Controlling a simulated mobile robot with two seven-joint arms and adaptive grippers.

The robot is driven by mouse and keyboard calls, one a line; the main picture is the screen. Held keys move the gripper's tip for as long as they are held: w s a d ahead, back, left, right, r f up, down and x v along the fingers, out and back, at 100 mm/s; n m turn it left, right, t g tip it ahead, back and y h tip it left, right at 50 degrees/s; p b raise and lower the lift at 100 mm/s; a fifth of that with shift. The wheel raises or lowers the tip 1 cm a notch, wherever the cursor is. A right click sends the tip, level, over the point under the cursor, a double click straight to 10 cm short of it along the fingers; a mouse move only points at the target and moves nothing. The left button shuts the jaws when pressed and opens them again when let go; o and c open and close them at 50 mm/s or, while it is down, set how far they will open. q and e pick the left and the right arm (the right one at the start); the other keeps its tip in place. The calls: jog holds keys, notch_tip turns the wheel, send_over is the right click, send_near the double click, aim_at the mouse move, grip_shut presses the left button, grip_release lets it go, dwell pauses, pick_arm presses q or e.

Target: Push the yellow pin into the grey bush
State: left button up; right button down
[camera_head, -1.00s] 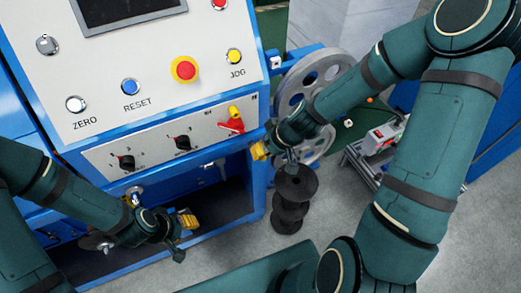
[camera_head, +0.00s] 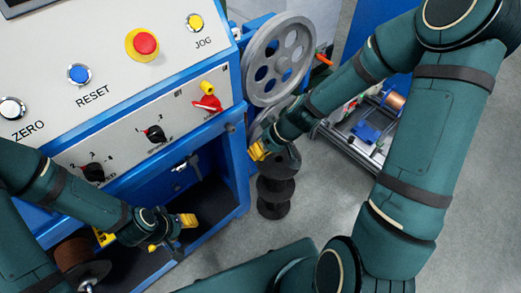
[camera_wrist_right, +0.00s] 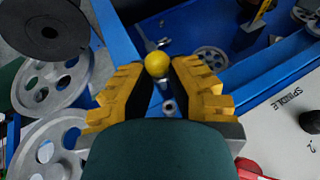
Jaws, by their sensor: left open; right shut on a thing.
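The yellow pin (camera_wrist_right: 157,65) shows in the right wrist view as a round yellow head between my right gripper's fingertips. My right gripper (camera_wrist_right: 158,72) is shut on it; a short metal part shows just below the head. A small grey ring, which looks like the grey bush (camera_wrist_right: 168,106), lies below it in the picture; I cannot tell whether the pin touches it. In the head view my right gripper (camera_head: 258,150) is beside the blue machine's right edge, and the pin is hidden. My left gripper (camera_head: 174,234) is open and empty in front of the machine's lower opening.
The control panel (camera_head: 110,60) with its buttons is at upper left. A red switch (camera_head: 207,103) sticks out near its right edge. Grey spoked pulleys (camera_head: 275,60) stand beside it. Black stacked discs (camera_head: 275,190) stand below my right gripper.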

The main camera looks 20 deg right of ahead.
jog(key=shift+w, duration=0.15)
jog(key=w+a+p, duration=0.2)
jog(key=w, duration=0.4)
jog(key=shift+a, duration=0.15)
jog(key=shift+w, duration=0.3)
dwell(0.8)
jog(key=shift+b, duration=0.55)
dwell(0.7)
jog(key=shift+w+a, duration=0.15)
jog(key=shift+w, duration=0.05)
dwell(0.3)
jog(key=shift+w+a, duration=0.2)
jog(key=shift+w, duration=0.4)
jog(key=shift+w+a, duration=0.2)
jog(key=shift+w, duration=0.4)
jog(key=shift+w+a, duration=0.1)
jog(key=shift+w, duration=0.1)
